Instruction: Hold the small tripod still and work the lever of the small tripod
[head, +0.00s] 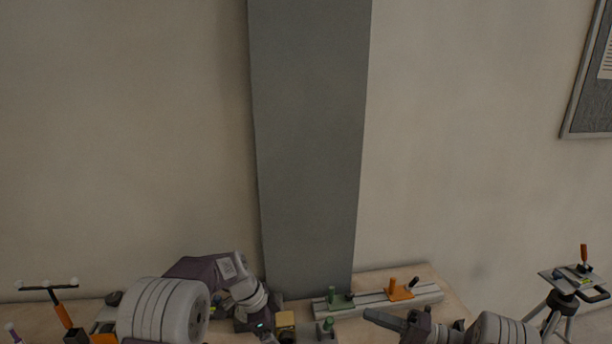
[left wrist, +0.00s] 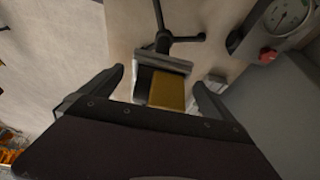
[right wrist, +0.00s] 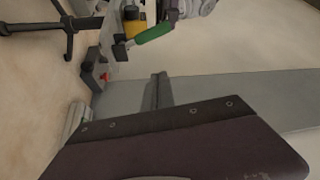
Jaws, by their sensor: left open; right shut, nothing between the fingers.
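A tripod (head: 563,307) with a flat top plate stands at the far right in the head view. Black splayed bars, perhaps legs of a small tripod, show in the left wrist view (left wrist: 165,38) and the right wrist view (right wrist: 66,22); I cannot tell for sure. A yellow block (left wrist: 167,92) in a grey holder lies between the fingers of my open left gripper (left wrist: 158,92), apparently ungripped. A green handle (right wrist: 155,32), perhaps a lever, is ahead of my right gripper (right wrist: 160,90), which is shut, empty and apart from it. My right gripper also shows in the head view (head: 383,319).
A grey rail (head: 428,292) with an orange clamp (head: 400,290) lies at the table's back. A gauge (left wrist: 288,14) with a red knob (left wrist: 268,55) is near my left gripper. A T-shaped tool (head: 58,300) stands at far left. A grey panel (head: 310,140) rises behind the table.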

